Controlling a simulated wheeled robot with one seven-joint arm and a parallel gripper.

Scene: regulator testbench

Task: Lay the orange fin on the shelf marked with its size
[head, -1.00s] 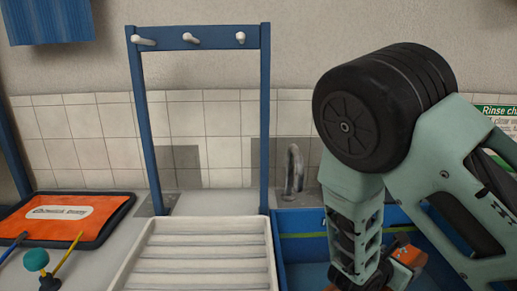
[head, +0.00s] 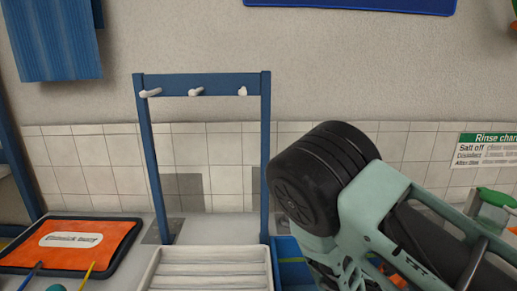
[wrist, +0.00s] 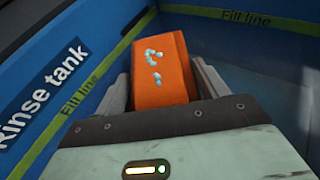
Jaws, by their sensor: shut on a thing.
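The orange fin (wrist: 163,68) shows in the wrist view as a blocky orange piece with pale blue-white spots on its face. My gripper (wrist: 163,84) is shut on it, with one grey finger on each side. Both are inside or just over the blue rinse tank (wrist: 45,75). In the head view my arm hides the gripper, and only a bit of orange (head: 397,281) shows low down past it. I see no shelf with a readable size mark.
A white ribbed tray (head: 210,270) stands left of the tank, before a blue frame with pegs (head: 205,84). An orange mat (head: 68,243) lies further left. A green-topped container (head: 492,205) is at the right edge.

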